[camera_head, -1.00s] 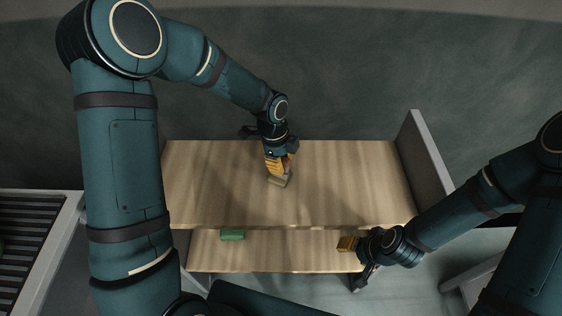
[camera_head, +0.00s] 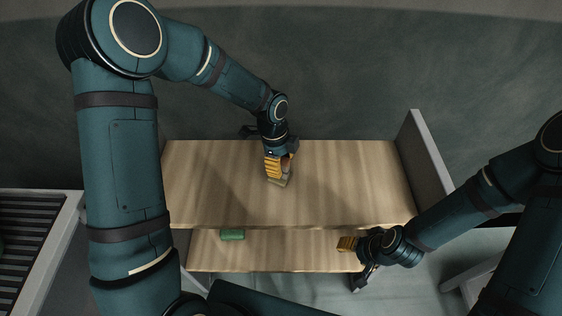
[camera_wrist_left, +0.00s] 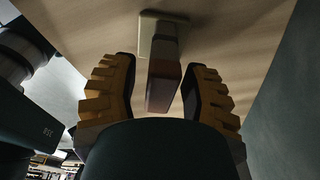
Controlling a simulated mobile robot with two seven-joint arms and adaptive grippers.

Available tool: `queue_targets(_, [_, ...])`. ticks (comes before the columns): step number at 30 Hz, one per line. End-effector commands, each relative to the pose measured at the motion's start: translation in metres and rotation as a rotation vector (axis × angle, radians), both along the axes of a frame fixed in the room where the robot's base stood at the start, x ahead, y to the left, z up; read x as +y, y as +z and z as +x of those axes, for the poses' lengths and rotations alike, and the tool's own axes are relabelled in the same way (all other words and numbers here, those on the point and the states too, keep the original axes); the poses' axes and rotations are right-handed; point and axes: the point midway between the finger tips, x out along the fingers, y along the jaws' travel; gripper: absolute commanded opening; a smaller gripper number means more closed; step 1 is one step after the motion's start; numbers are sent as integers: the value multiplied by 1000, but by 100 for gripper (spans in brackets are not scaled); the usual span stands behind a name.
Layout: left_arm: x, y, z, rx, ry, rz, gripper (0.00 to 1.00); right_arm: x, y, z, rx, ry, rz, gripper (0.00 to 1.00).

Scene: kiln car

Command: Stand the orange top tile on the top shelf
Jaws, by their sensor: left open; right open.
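My left gripper (camera_head: 279,177) points down over the top shelf (camera_head: 345,185), its yellow ribbed fingers spread apart. Between them in the left wrist view stands an upright stack on the wood: a pale flat base (camera_wrist_left: 150,24), a greyish-tan block above it, and a reddish-brown block, seemingly the orange top tile (camera_wrist_left: 163,88), nearest the camera. A gap shows on each side of this block. My right gripper (camera_head: 346,244) is open at the right end of the lower shelf.
A green block (camera_head: 232,234) lies on the lower shelf (camera_head: 275,258), left of its middle. A grey upright panel (camera_head: 428,160) bounds the top shelf on the right. The top shelf is otherwise clear. A dark slatted rack (camera_head: 28,235) stands at far left.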

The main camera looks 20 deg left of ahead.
Motion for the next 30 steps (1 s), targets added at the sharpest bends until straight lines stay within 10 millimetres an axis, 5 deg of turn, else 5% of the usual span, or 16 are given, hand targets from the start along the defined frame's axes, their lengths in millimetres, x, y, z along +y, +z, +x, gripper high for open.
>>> queue_targets(30, [5, 36, 1, -1, 0, 0, 46, -1, 31, 0, -2, -1, 4, 57])
